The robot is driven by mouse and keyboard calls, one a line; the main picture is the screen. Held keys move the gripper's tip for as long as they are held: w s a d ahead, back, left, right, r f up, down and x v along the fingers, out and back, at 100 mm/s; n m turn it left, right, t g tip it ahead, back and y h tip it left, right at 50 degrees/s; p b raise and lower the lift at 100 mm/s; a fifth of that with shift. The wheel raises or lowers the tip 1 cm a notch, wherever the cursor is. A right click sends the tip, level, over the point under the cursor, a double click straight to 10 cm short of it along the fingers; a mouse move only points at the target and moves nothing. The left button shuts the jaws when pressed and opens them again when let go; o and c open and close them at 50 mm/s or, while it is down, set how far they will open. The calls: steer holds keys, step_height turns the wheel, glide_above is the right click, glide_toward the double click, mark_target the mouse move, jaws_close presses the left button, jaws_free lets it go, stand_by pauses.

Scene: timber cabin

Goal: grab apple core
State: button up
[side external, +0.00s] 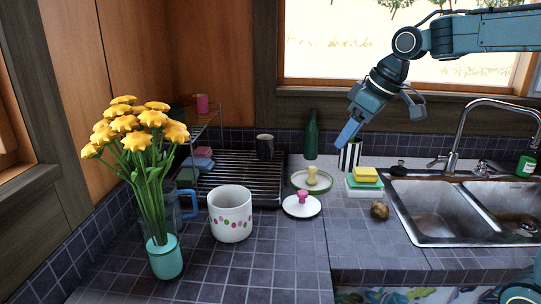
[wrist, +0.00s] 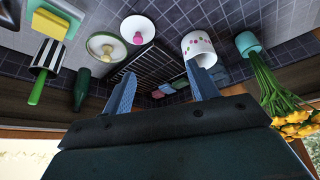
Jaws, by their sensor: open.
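The apple core (side external: 312,175) looks like a small pale yellow, narrow-waisted piece standing on a green-rimmed plate (side external: 298,184) on the tiled counter. In the wrist view the apple core (wrist: 108,49) shows small on the plate (wrist: 92,42), up and left of the space between my fingers. My gripper (side external: 378,129) is high above the counter, to the right of the plate and well apart from it. Its two blue fingers are spread with nothing between them, and the wrist view also shows my gripper (wrist: 158,73) open.
A white lid with a pink knob (side external: 301,205) lies in front of the plate. A striped cup (side external: 349,155), a green bottle (side external: 311,137), stacked sponges (side external: 364,184) and a brown round item (side external: 379,210) stand nearby. A dotted mug (side external: 231,222) and flowers (side external: 150,130) are left; the sink (side external: 440,210) is right.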

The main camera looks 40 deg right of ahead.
steer(key=w+d+f+n, duration=0.1)
steer(key=w+d+f, duration=0.1)
steer(key=w+d, duration=0.45)
steer(key=n+y, duration=0.2)
steer(key=n, duration=0.1)
glide_toward(312, 174)
steer(key=d+r, duration=0.2)
steer(key=shift+s+r, duration=0.25)
steer(key=shift+r, duration=0.1)
steer(key=shift+x, duration=4.25)
steer(key=shift+f, duration=0.15)
steer(key=shift+x, duration=2.5)
steer(key=shift+s, duration=0.1)
steer(key=shift+c, duration=0.5)
